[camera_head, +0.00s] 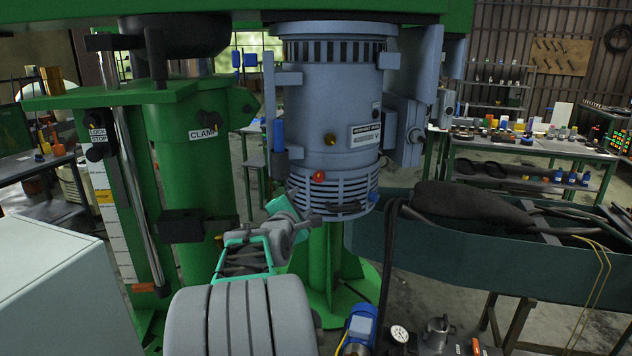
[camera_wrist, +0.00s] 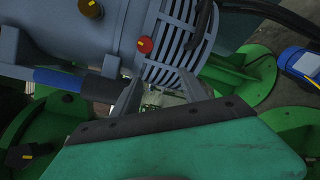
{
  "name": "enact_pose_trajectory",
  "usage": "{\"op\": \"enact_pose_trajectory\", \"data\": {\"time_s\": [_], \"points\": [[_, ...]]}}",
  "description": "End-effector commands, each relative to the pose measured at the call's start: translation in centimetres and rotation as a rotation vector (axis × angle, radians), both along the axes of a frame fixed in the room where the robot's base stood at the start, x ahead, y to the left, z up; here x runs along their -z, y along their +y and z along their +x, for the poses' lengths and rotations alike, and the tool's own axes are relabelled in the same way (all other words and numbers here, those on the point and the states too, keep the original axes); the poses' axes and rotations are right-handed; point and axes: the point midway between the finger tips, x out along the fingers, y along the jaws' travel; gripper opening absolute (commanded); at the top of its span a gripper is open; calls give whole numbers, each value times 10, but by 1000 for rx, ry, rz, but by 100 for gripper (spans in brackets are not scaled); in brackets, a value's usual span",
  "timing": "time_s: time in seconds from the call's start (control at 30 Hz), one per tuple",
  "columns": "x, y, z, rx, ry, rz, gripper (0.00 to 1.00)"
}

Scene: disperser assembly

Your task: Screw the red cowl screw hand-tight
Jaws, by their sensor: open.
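The red cowl screw (camera_head: 318,176) sits on the lower part of the grey-blue motor housing (camera_head: 335,105), just above the slotted cowl (camera_head: 335,195). In the wrist view the red screw (camera_wrist: 145,46) shows as a round knob beside the slots, beyond the fingers. My gripper (camera_head: 302,212) is below and slightly left of the screw in the head view, apart from it. In the wrist view my gripper (camera_wrist: 158,85) has its fingers spread, with nothing held between them. The screw's thread is hidden, so how far in it sits cannot be told.
A green column (camera_head: 195,165) stands left, and a dark trough (camera_head: 500,250) lies right.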

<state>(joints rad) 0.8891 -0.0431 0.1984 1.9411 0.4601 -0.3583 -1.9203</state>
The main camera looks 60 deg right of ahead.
Motion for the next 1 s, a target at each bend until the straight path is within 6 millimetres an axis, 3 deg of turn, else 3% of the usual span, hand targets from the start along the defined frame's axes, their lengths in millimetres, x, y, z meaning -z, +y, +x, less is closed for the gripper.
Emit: {"op": "enact_pose_trajectory", "data": {"time_s": [0.1,0.17,0.6,0.87,1.0], "points": [[-23,-20,-16,28,140,-136,51],[-27,-25,-17,32,165,-159,51],[-29,-93,-2,30,167,-160,51],[-27,-97,-1,29,165,-160,51],[-27,-97,-1,29,165,-160,42]]}}
